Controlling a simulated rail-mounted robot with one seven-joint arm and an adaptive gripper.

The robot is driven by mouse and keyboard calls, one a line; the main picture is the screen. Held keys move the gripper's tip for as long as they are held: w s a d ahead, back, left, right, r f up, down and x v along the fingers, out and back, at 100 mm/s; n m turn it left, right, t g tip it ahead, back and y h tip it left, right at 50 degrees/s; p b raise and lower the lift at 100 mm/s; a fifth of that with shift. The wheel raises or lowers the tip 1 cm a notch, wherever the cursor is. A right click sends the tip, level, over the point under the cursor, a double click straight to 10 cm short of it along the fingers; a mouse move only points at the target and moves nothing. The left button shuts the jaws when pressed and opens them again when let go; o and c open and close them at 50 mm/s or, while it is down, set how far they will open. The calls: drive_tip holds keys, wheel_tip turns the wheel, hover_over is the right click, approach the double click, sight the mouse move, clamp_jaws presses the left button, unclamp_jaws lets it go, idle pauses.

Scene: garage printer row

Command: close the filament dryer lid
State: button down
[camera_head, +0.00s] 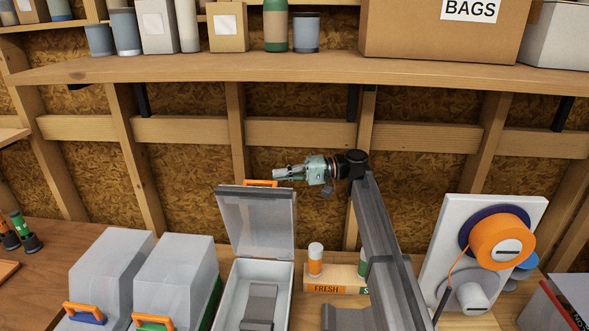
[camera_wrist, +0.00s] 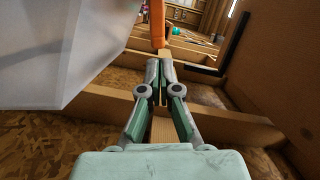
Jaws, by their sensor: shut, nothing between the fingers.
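The filament dryer is a white box (camera_head: 227,296) with its translucent lid (camera_head: 258,222) raised and leaning back. An orange handle (camera_head: 262,183) sits on the lid's upper edge. A grey block (camera_head: 259,305) shows inside the box. My gripper (camera_head: 280,173) is shut and empty, just above and right of the handle, pointing left. In the wrist view, the fingertips (camera_wrist: 160,66) are together, with the orange handle (camera_wrist: 157,22) straight beyond them and the lid (camera_wrist: 70,45) on the left. I cannot tell whether the fingertips touch the handle.
A FRESH-labelled stand (camera_head: 323,279) and an orange spool (camera_head: 501,243) are right. A wooden shelf (camera_head: 300,70) with boxes runs above, and wall studs are behind.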

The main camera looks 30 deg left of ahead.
drive_tip(key=shift+p+x, duration=0.5)
drive_tip(key=shift+x, duration=1.3)
